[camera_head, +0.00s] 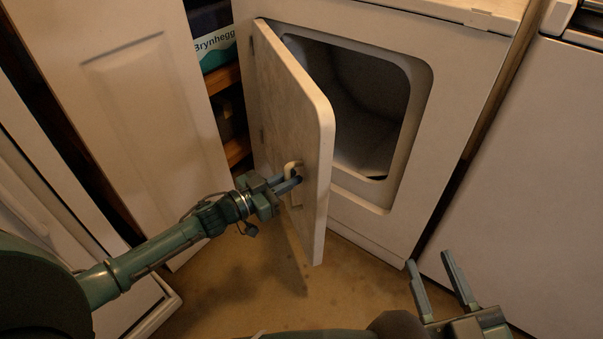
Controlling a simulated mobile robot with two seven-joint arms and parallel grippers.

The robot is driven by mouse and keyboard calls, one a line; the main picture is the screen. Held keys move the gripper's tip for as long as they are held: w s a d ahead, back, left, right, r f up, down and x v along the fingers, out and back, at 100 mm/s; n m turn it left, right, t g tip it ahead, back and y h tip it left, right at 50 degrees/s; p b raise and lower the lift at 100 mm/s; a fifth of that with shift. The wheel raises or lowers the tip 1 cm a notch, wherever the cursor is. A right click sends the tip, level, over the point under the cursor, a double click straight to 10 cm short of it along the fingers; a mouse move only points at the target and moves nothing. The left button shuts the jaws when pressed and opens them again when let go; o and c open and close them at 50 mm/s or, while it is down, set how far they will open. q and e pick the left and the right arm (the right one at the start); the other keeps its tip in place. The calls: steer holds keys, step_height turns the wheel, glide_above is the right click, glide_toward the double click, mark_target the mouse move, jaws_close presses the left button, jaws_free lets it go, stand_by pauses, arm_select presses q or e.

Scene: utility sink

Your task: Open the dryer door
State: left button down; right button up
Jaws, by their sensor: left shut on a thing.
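The white dryer (410,215) stands ahead with its door (292,110) swung well open to the left, hinged on its left side. The dark, rounded opening of the drum (355,115) is in plain view and looks empty where I can see in. A pale handle (291,169) sticks out from the door's outer face. My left gripper (291,183) is shut on this handle, with its fingers at the handle's lower part. My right gripper (440,272) is low at the right, its two fingers apart, empty and clear of the dryer.
A white panelled cupboard door (135,85) stands left of the dryer. Wooden shelves (222,80) with a box marked "Brynhegg" (216,50) show between them. Another white appliance (540,170) stands at the right. Tan floor (250,275) lies open below the door.

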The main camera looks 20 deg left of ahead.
arm_select(q)
steer(key=s+a, duration=0.3)
steer(key=a, duration=0.6)
steer(key=s+a, duration=0.3)
steer(key=a, duration=0.7)
steer(key=shift+s+p, duration=0.25)
steer(key=shift+p, duration=0.05)
arm_select(e)
steer(key=shift+s+d+f, duration=0.15)
steer(key=shift+s+f, duration=0.05)
steer(key=shift+f, duration=0.05)
arm_select(q)
steer(key=c, duration=1.8)
jaws_free()
